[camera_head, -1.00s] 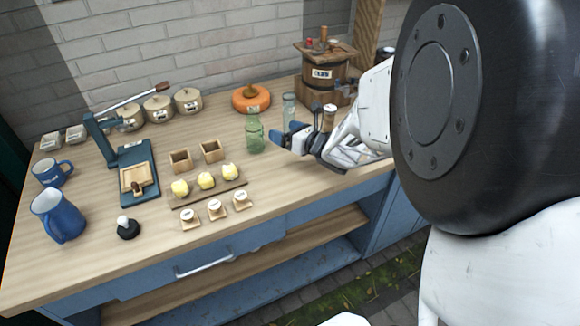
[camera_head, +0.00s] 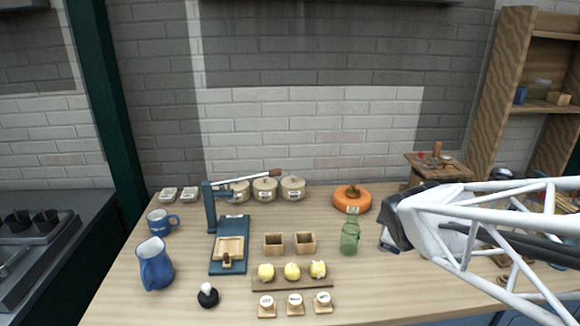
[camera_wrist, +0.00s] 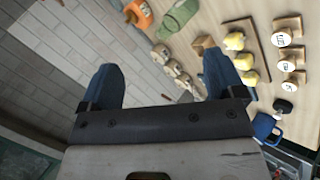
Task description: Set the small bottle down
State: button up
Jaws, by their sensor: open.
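A green glass bottle (camera_head: 350,237) stands upright on the wooden worktop, right of two small wooden boxes. It also shows in the wrist view (camera_wrist: 180,17), at the top and beyond my fingers. My gripper (camera_wrist: 162,82) is open, its two blue fingers wide apart with nothing held between them. In the head view my arm comes in from the right, close to the bottle's right side, and mostly hides the gripper. The clear bottle that stood behind the green one is not visible in the head view, so I cannot tell where it is.
Yellow lumps on a board (camera_head: 292,284) and labelled blocks (camera_head: 295,304) lie in front. A blue press (camera_head: 230,245), a blue jug (camera_head: 155,265) and lidded canisters (camera_head: 265,190) stand left.

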jog(key=s+a+m+g+y, duration=0.1)
jog(key=s+a+m+g, duration=0.2)
jog(key=s, duration=0.6)
jog(key=s+a+r+m+g+y, duration=0.1)
jog(key=s+a+m+g, duration=0.2)
jog(key=s+a+m, duration=0.3)
jog(key=s+m, duration=0.2)
jog(key=s, duration=0.1)
jog(key=shift+r+y, duration=0.25)
jog(key=shift+y, duration=0.05)
